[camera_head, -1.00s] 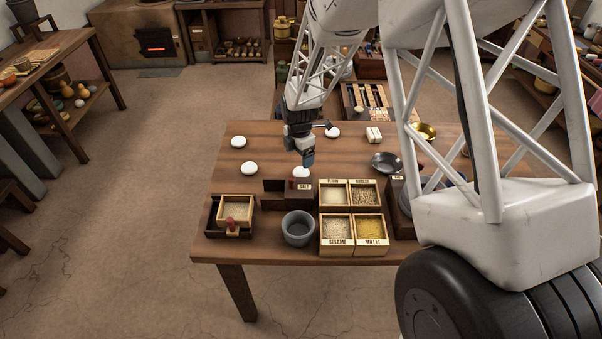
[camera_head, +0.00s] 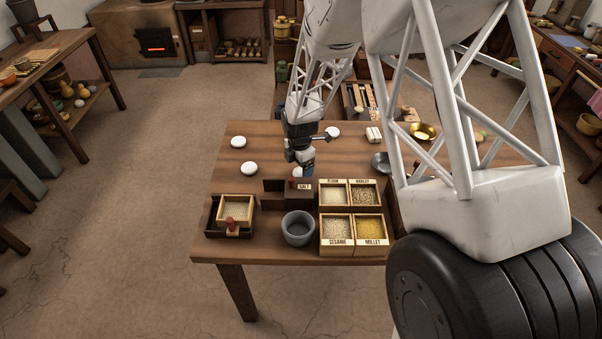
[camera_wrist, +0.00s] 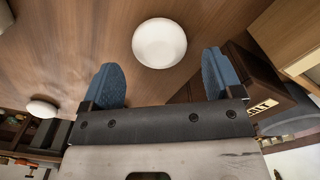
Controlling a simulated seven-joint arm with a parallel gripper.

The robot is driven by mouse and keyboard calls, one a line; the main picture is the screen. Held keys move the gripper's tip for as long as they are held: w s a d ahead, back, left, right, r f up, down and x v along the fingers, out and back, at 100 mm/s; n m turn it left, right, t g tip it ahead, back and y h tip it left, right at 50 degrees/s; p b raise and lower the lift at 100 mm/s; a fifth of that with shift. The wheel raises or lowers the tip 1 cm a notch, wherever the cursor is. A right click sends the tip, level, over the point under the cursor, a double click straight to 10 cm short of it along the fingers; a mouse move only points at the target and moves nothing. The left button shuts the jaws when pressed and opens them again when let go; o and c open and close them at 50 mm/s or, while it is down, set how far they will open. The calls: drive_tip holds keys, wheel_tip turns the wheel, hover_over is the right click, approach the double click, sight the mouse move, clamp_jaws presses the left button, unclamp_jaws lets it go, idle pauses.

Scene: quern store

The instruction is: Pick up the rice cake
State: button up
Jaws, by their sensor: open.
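Several white round rice cakes lie on the wooden table. One rice cake (camera_wrist: 160,43) sits ahead of and between my open fingers in the wrist view, apart from both. In the head view my gripper (camera_head: 304,172) is low over the table and mostly hides a rice cake (camera_head: 297,172) behind the salt box. Other rice cakes lie at the left (camera_head: 249,168), farther back left (camera_head: 238,142) and at the back (camera_head: 332,131). My gripper (camera_wrist: 160,85) shows two blue fingers spread wide with nothing between them.
The salt box (camera_head: 304,186) stands close in front of my gripper. Labelled grain boxes (camera_head: 337,219), a grey bowl (camera_head: 298,229) and a small box in a dark tray (camera_head: 215,224) fill the front. The table's left middle is mostly clear.

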sight(300, 171)
drive_tip(key=shift+f, duration=1.35)
drive_tip(key=shift+c, duration=0.4)
drive_tip(key=c, duration=0.9)
drive_tip(key=shift+r, duration=0.15)
drive_tip(key=shift+r, duration=4.85)
